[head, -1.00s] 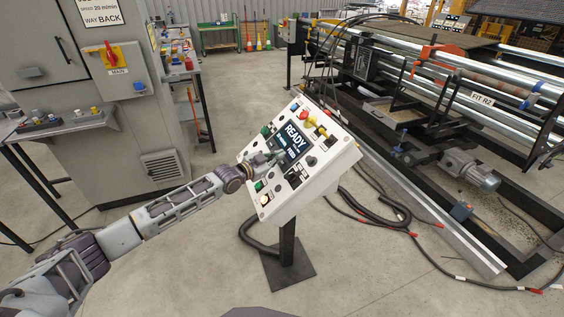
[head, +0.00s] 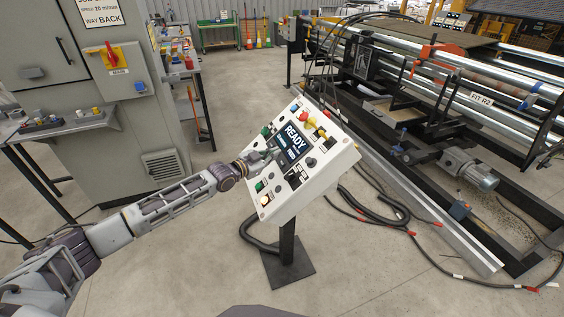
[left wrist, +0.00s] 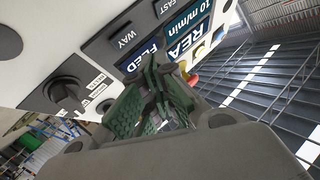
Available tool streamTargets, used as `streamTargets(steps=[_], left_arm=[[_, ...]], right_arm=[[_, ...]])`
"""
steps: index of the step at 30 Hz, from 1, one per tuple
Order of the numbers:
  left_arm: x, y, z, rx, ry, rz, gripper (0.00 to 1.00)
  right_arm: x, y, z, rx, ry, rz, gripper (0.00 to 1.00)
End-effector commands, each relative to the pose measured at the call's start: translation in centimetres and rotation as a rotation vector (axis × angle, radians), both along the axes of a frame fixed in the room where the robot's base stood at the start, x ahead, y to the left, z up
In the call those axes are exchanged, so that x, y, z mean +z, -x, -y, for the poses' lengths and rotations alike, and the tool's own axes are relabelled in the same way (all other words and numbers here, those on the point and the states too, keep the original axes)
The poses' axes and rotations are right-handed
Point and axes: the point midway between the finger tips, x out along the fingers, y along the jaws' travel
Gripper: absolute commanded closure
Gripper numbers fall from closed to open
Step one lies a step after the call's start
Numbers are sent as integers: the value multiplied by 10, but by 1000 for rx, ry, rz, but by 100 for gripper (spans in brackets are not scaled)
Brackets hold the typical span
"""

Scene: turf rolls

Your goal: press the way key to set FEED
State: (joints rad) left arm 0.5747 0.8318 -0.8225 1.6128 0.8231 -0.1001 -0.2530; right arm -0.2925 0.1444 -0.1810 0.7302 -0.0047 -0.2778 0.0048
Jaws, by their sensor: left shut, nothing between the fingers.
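The white control panel (head: 318,180) stands tilted on a black post. Its screen (head: 295,137) shows READY in large letters, with a smaller lower field that seems to read FEED. In the left wrist view, the dark way key (left wrist: 126,38) carries the label WAY, beside the blue FEED field (left wrist: 138,60). My left gripper (head: 268,155) is shut and empty, in front of the panel's left part by the screen's lower edge. Its green-padded fingers (left wrist: 155,95) point at the panel, below the way key in that view; contact cannot be told. My right gripper is not in view.
A black rotary knob (left wrist: 68,92) sits near the way key. A grey cabinet (head: 120,140) with a red main switch stands left, bearing a sign that reads WAY BACK. The roller machine (head: 450,110) stands right. Black hoses (head: 375,215) lie on the floor beside the post.

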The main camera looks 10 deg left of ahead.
Motion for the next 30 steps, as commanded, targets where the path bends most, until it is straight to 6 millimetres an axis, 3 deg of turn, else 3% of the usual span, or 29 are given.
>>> streamTargets(steps=[12, 30], left_arm=[[19, 9, -13, 0, 0, 0, 100], [20, 10, -14, 0, 1, -1, 100]], right_arm=[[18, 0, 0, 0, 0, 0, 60], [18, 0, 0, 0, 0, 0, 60]])
